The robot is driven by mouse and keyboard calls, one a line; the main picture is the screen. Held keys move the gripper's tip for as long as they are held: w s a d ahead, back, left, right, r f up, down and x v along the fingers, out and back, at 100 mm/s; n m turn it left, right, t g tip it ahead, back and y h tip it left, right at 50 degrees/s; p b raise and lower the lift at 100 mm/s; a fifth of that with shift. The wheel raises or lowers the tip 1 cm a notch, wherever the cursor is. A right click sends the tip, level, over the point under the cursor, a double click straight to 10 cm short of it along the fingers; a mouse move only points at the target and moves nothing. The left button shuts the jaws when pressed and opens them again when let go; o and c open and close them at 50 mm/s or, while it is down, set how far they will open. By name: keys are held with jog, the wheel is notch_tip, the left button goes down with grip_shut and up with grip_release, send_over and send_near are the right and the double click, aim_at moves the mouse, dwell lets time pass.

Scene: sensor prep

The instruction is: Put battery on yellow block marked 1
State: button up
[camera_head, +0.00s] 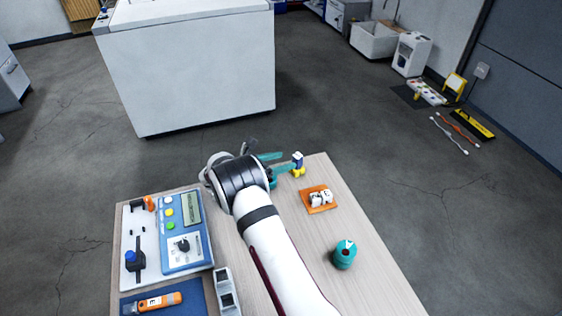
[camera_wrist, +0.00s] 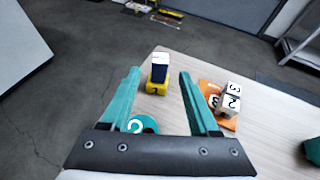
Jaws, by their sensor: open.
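The battery (camera_head: 297,159), small, dark blue and white, stands upright on top of the yellow block (camera_head: 299,172) near the table's far edge. In the wrist view, the battery (camera_wrist: 160,68) rests on the yellow block (camera_wrist: 156,88), whose mark is too small to read surely. My gripper (camera_head: 283,160) has teal fingers and is open and empty. In the wrist view, its fingertips (camera_wrist: 159,74) appear on either side of the battery, with clear gaps. In the head view they end just left of it.
An orange tray (camera_head: 309,208) with white numbered cubes (camera_head: 321,198) lies right of my gripper. A teal round piece (camera_wrist: 143,124) is below the fingers; another teal piece (camera_head: 344,256) stands nearer. A blue meter (camera_head: 184,232) and an orange tool (camera_head: 160,302) are at left.

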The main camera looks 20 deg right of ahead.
jog(key=s+r+m+g+y, duration=0.25)
jog(key=s+r+m, duration=0.35)
jog(key=s, duration=0.3)
jog(key=s+r+m+g+y, duration=0.2)
jog(key=s+r+m+g, duration=0.1)
jog(key=s+r+m, duration=0.5)
jog(key=s+a+m+y, duration=0.5)
jog(key=s+a+m, duration=0.2)
jog(key=s, duration=0.6)
jog(key=s+a+r+m+y, duration=0.1)
jog(key=s+a+m+y, duration=0.4)
jog(key=s, duration=0.8)
jog(key=shift+s+a+m, duration=0.3)
jog(key=shift+a+m, duration=0.8)
